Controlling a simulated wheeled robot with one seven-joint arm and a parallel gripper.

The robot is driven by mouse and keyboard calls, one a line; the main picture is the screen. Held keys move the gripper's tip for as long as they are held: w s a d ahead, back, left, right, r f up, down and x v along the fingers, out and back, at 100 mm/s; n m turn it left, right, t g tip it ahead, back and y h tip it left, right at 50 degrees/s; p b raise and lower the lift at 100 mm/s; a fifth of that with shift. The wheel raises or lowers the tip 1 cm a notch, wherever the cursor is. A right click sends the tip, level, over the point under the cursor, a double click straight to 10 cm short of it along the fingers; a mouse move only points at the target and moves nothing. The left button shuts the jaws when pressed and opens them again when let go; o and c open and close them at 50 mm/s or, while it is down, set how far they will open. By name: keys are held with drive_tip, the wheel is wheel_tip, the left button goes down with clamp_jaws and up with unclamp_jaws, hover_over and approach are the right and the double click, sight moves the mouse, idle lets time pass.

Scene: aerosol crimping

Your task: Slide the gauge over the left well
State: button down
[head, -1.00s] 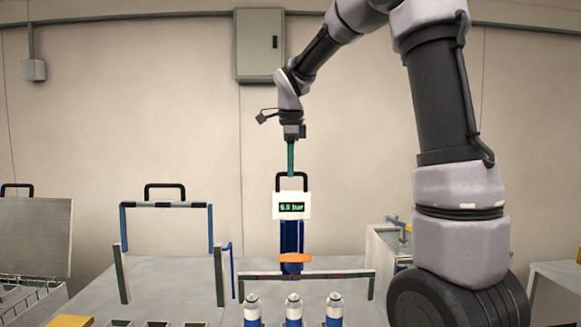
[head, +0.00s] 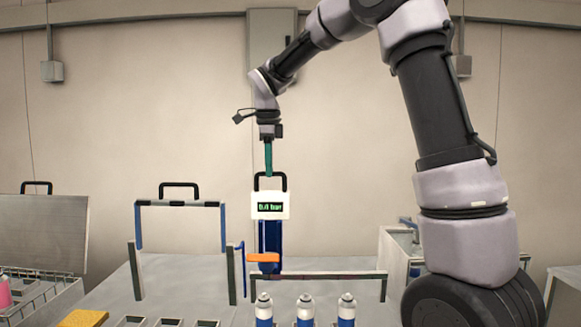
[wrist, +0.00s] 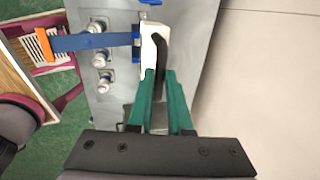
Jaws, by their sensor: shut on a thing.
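The gauge is a white box (head: 270,205) with a green-lit display on a blue body, with an orange tip (head: 262,257) and a black handle on top. My gripper (head: 268,172) has its teal fingers shut on that handle, and the gauge hangs upright. In the wrist view the gripper (wrist: 155,90) grips the handle, and the gauge's blue arm (wrist: 85,42) reaches left past the cans. Three white-topped blue cans (head: 305,310) stand in a row; the gauge is roughly in line with the left can (head: 264,310). The wells under the cans are hidden.
A low rail (head: 320,276) runs behind the cans. A blue and black frame with a handle (head: 180,203) stands to the left on grey posts. A wire basket with a lid (head: 40,232) is at far left. A yellow block (head: 84,318) lies in front.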

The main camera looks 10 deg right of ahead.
drive_tip(key=shift+w+a+r, duration=0.1)
drive_tip(key=shift+a, duration=0.5)
drive_tip(key=c, duration=0.8)
unclamp_jaws()
drive_tip(key=shift+a, duration=0.15)
drive_tip(key=shift+c, duration=0.2)
wheel_tip(320, 180, up, 10)
drive_tip(key=s, duration=0.2)
drive_tip(key=shift+a+r, duration=0.15)
drive_tip(key=shift+r, duration=0.1)
